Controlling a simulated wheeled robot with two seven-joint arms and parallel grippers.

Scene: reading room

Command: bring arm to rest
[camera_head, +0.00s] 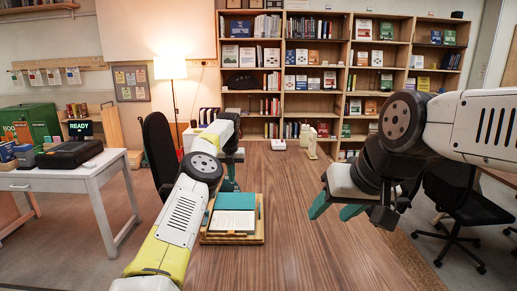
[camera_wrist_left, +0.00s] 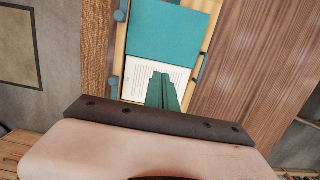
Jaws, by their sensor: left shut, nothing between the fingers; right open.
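My left arm reaches in from the left over the wooden table (camera_head: 290,255). My left gripper (camera_head: 229,184) hangs above the far end of a wooden tray. In the left wrist view its teal fingers (camera_wrist_left: 163,92) are together, with nothing between them. They appear in front of a printed page, apparently above it. My right gripper (camera_head: 335,210) is open and empty, held above the right side of the table. Its teal fingers point down and to the left.
The tray (camera_head: 207,238) holds a teal-covered book (camera_head: 236,201) and a printed page (camera_head: 232,222). A small white-and-red item (camera_head: 278,144) and a cream object (camera_head: 308,140) stand at the table's far end. The middle of the table is clear. A black chair (camera_head: 465,200) stands right.

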